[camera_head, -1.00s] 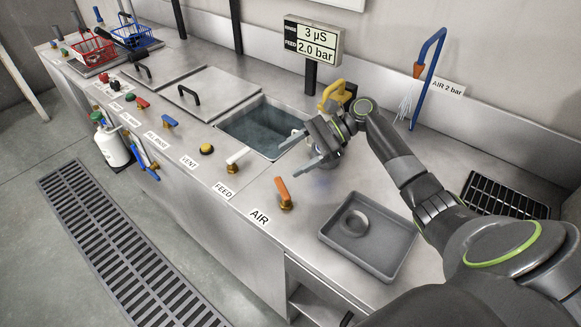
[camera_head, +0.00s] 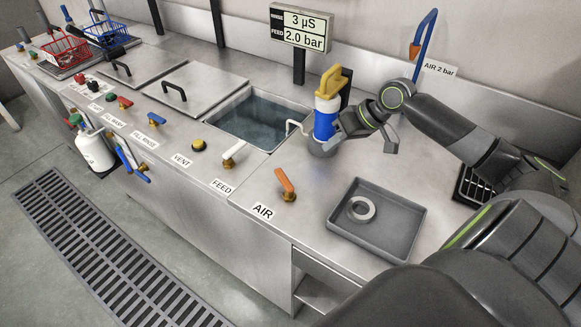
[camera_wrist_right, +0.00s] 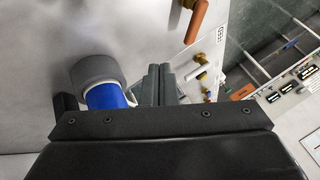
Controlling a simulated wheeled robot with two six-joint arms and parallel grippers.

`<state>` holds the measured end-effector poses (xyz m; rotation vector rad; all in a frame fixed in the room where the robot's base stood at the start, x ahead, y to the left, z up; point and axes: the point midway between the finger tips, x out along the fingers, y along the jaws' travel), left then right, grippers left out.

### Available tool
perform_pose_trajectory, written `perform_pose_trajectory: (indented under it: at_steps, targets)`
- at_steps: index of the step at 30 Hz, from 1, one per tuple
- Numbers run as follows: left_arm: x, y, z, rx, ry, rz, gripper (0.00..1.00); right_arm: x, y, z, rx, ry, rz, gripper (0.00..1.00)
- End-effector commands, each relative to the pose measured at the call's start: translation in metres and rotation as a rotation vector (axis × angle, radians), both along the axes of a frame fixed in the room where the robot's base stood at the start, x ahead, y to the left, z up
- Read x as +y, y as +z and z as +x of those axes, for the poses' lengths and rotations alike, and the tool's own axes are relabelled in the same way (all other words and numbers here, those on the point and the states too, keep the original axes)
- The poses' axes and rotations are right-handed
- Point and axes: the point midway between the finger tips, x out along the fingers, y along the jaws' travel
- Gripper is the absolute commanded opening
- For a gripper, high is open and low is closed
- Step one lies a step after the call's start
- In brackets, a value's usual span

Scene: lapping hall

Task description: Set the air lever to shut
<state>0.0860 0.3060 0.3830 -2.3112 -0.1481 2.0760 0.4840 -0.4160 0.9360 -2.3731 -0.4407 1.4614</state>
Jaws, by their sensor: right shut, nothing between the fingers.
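The air lever (camera_head: 285,184) has an orange handle on a brass base. It stands on the steel counter behind the AIR label (camera_head: 263,211), its handle slanting up and left. In the right wrist view the orange handle (camera_wrist_right: 197,20) shows at the top. My right gripper (camera_head: 335,143) is shut and empty, beside a blue and white canister with a yellow top (camera_head: 327,118), behind and right of the lever and apart from it. Its closed fingers (camera_wrist_right: 158,84) show beside the blue canister (camera_wrist_right: 106,96) in the wrist view. My left gripper is not in view.
The white FEED lever (camera_head: 234,153) stands left of the air lever. A grey tray (camera_head: 408,232) with a ring (camera_head: 361,208) lies to the right. The water basin (camera_head: 222,128) is behind. A display (camera_head: 302,25) reads 2.0 bar. Counter between lever and tray is clear.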

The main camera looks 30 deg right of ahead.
Motion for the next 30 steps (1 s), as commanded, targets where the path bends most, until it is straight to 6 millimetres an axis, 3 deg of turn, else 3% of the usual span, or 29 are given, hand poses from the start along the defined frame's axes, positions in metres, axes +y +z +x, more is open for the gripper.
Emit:
perform_pose_trajectory:
  at_steps: [8, 23, 30]
  targets:
    - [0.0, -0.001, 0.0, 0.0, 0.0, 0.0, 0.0, 0.012, -0.02, 0.011, -0.002, 0.001, 0.007, 0.0]
    - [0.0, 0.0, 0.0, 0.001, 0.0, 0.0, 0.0, 0.045, -0.08, 0.044, 0.001, 0.0, 0.009, 0.0]
    - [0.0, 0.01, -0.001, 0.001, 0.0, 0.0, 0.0, 0.074, -0.078, 0.046, 0.0, 0.001, 0.005, 0.0]
